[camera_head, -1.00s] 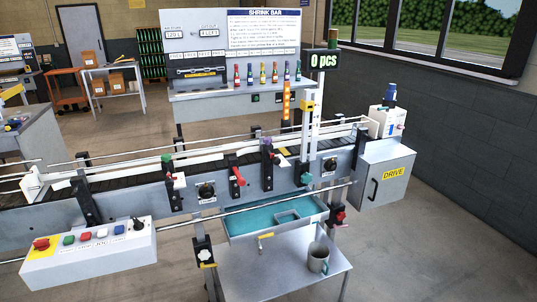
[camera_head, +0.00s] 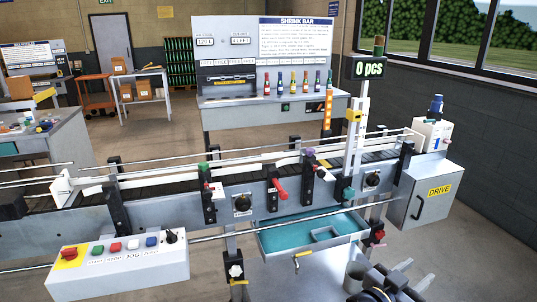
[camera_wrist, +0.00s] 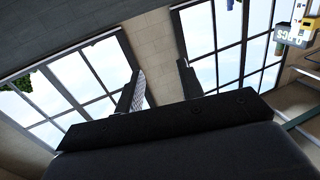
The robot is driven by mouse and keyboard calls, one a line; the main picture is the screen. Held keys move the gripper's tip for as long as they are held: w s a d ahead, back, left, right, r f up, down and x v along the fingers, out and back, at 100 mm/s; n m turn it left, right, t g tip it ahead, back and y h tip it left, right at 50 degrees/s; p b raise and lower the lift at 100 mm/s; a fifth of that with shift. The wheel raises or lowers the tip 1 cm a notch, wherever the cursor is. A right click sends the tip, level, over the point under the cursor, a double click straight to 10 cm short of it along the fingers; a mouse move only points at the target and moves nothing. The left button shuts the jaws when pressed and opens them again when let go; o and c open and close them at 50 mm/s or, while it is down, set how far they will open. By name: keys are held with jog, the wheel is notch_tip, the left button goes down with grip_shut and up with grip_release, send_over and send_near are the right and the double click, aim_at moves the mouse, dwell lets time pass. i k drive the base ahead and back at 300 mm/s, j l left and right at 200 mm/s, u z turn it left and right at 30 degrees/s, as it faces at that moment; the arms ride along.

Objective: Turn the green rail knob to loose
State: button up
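A green knob (camera_head: 204,167) tops a black rail bracket on the left part of the conveyor. A white piece with some red sits beside that bracket; the knob's setting is too small to read. A second, teal-green knob (camera_head: 349,193) is on the conveyor's front side, farther right. My gripper (camera_head: 414,273) is at the lower right of the head view, below and in front of the conveyor, apart from both knobs. Its two fingers are spread and empty. The wrist view shows the parted fingers (camera_wrist: 159,88) against windows and wall, with no knob between them.
A purple knob (camera_head: 309,152) tops another bracket, and a red handle (camera_head: 278,190) is on the conveyor front. A button box (camera_head: 120,265) juts out at the lower left. A teal tray (camera_head: 285,238) hangs below. A grey mug (camera_head: 354,277) is near my gripper.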

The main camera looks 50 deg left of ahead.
aim_at(202, 166)
jog(key=j+u, duration=0.2)
jog(key=j, duration=0.5)
jog(key=j+u, duration=0.15)
jog(key=j, duration=0.55)
jog(key=j+u, duration=0.2)
jog(key=j, duration=0.5)
jog(key=i+j+u, duration=0.15)
jog(key=j, duration=0.55)
